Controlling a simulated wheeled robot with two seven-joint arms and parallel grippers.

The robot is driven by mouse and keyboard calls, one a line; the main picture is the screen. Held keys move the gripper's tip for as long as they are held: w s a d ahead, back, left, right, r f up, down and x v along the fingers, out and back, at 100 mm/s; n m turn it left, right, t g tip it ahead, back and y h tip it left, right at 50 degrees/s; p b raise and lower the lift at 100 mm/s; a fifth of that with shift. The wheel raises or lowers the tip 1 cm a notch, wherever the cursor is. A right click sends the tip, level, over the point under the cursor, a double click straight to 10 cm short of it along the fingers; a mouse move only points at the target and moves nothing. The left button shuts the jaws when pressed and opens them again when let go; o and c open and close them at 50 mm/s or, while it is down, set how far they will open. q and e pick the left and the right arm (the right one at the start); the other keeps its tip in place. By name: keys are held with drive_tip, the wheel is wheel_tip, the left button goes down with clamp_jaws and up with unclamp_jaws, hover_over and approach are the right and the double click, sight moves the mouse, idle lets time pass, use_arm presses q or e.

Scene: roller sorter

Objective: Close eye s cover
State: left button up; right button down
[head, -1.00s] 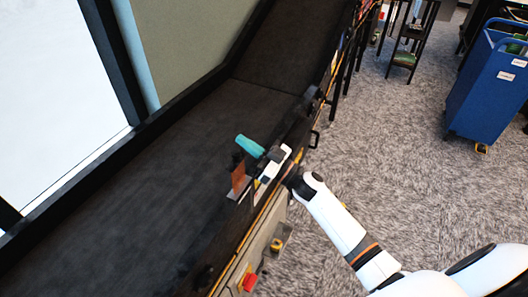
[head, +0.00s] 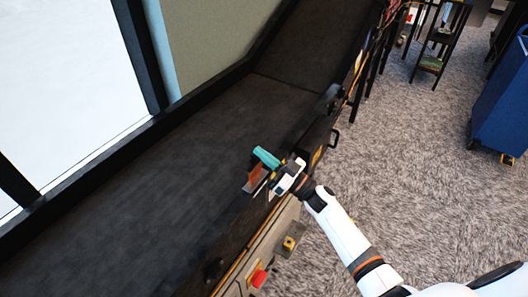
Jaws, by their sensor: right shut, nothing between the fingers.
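A small fixture with a brown plate (head: 254,178) stands on the near rail of the black conveyor in the head view. It appears to be the eye, but it is small and partly hidden. A teal rounded piece (head: 266,157) lies just above the plate, close against it; it may be the cover's handle. My right gripper (head: 277,177) is shut and empty, right beside the teal piece and the plate. I cannot tell whether it touches them. The hinge is too small to make out. My left gripper is out of view.
The black conveyor belt (head: 150,200) runs from lower left to the top. A red button (head: 259,277) and a yellow one (head: 289,243) sit on its near side. A blue cart (head: 502,105) stands at right. The carpet (head: 410,160) between is mostly free.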

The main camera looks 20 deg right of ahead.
sight(256, 171)
wheel_tip(256, 171, down, 9)
drive_tip(key=b, duration=0.5)
drive_tip(key=shift+r, duration=0.1)
